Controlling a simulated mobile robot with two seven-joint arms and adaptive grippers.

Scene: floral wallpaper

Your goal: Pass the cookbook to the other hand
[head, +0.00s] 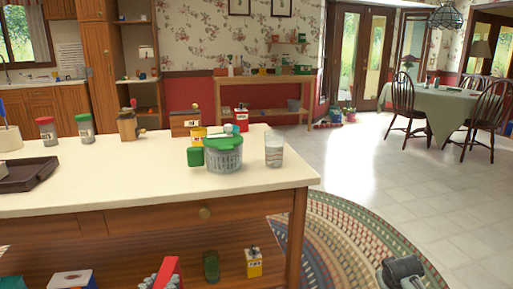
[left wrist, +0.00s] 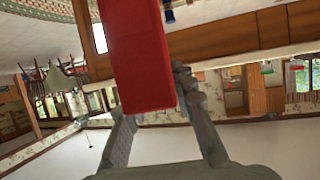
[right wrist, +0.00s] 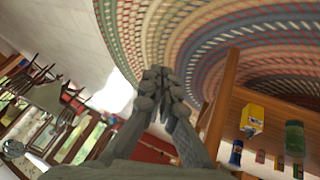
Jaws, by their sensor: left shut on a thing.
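The red cookbook (left wrist: 138,55) fills the upper middle of the left wrist view. My left gripper (left wrist: 152,100) is shut on it, one grey finger on each side. In the head view the cookbook (head: 172,265) shows at the bottom edge, in front of the island, with my left gripper (head: 163,281) partly cut off by the frame. My right gripper (head: 402,273) is at the lower right of the head view, above the rug and well apart from the cookbook. In the right wrist view its fingers (right wrist: 160,88) are together with nothing visible between them.
The island's cream top (head: 130,184) bears a green-lidded container (head: 224,156), a glass (head: 274,150), jars and a dark tray (head: 28,174). A round braided rug (head: 345,240) and open floor lie to the right.

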